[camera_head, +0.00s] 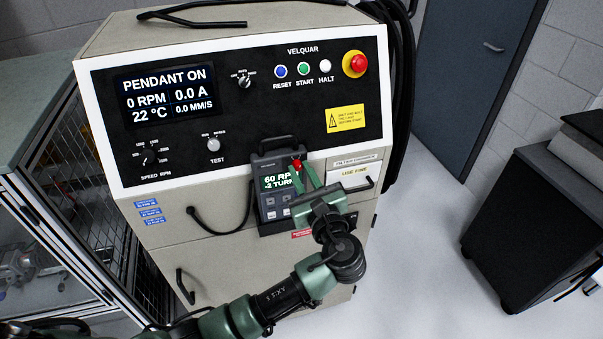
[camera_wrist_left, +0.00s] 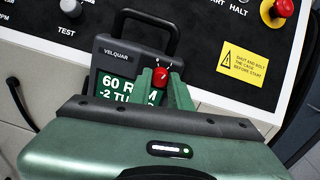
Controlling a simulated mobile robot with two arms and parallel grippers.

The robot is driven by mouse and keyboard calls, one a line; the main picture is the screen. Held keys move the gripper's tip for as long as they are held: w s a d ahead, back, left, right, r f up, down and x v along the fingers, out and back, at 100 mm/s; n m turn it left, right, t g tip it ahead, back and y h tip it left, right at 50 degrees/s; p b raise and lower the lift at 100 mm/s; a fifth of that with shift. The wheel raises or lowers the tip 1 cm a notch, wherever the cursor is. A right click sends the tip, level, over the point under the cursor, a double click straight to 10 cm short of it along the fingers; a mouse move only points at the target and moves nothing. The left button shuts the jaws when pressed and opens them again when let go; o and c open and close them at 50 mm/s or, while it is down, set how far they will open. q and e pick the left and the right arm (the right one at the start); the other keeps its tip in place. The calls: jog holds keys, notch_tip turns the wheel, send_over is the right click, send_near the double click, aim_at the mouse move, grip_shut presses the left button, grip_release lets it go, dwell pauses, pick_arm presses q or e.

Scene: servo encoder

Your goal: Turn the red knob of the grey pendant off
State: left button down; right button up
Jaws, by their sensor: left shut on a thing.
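The grey pendant (camera_head: 266,168) hangs on the front of the machine, below its black panel. Its screen (camera_head: 277,182) reads "60 RP…" and "-2 TUR…", partly covered by my gripper. The red knob (camera_head: 297,165) is at the pendant's upper right. My left gripper (camera_head: 304,174) is shut on the red knob, with a finger on either side of it. In the left wrist view the knob (camera_wrist_left: 160,77) shows between the two green fingers, and the pendant (camera_wrist_left: 115,55) shows its handle and "VELQUAR" label. My right gripper is not in view.
The machine's display (camera_head: 167,94) reads "PENDANT ON", 0 RPM. A red stop button (camera_head: 355,64) and a yellow warning label (camera_head: 345,118) are on the panel. A cable (camera_head: 218,230) hangs left of the pendant. A dark cabinet (camera_head: 530,225) stands right, past clear floor.

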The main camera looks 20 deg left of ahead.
pick_arm(q)
jog(key=n+b, duration=0.1)
jog(key=n, duration=0.4)
jog(key=shift+f+b, duration=0.1)
jog(key=shift+b, duration=0.3)
jog(key=n+b, duration=0.1)
jog(key=n, duration=0.1)
jog(key=shift+n, duration=0.3)
jog(key=shift+n+h+b, duration=0.3)
jog(key=shift+n+b, duration=0.7)
jog(key=shift+n, duration=0.5)
jog(key=c, duration=1.3)
grip_release()
jog(key=shift+s, duration=0.1)
